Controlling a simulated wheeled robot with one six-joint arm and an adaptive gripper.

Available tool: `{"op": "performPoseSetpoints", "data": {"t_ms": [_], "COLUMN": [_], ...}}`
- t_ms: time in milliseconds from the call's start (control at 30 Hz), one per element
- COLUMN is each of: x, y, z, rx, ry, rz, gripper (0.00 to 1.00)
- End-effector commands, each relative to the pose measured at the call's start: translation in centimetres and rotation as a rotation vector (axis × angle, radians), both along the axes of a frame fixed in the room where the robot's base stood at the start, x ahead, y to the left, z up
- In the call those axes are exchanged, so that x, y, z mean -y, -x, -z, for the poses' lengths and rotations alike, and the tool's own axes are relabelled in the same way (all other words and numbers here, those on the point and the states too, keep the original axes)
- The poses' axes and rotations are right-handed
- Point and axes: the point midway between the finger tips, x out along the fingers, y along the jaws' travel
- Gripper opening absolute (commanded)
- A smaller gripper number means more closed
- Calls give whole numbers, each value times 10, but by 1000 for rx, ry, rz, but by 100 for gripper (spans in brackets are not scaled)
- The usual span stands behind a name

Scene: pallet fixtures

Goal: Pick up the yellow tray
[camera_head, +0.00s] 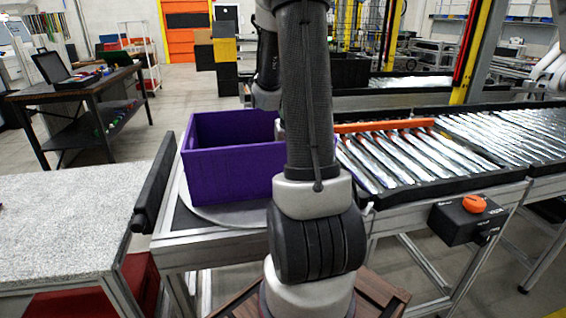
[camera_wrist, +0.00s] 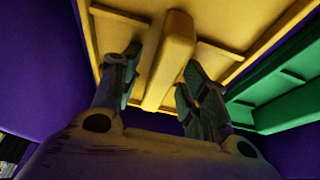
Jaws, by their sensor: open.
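The yellow tray (camera_wrist: 218,32) fills the upper middle of the wrist view, inside the purple crate (camera_head: 230,172). A raised yellow bar (camera_wrist: 168,55) runs along its middle. My gripper (camera_wrist: 160,68) is open, with one finger on each side of this bar. I cannot tell whether the fingers touch it. In the head view my arm hides the gripper and part of the crate, and the yellow tray does not show there.
A green tray (camera_wrist: 285,95) lies to the right of the yellow one. The purple crate walls (camera_wrist: 40,60) are close around my gripper. The crate stands on a round plate (camera_head: 222,216), beside a roller conveyor (camera_head: 400,165) with an orange bar. A grey-topped table (camera_head: 65,225) is at left.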

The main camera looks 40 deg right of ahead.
Motion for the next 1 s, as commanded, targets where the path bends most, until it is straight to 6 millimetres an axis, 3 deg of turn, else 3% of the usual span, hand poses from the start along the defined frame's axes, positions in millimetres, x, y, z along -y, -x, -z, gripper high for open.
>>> {"op": "performPoseSetpoints", "data": {"t_ms": [433,600,700,1000], "x": [0,0,0,0], "y": [0,0,0,0], "z": [1,1,1,1], "rx": [0,-1,-1,-2], "ry": [0,-1,-1,-1], "rz": [0,0,0,0], "gripper": [45,14,0,0]}}
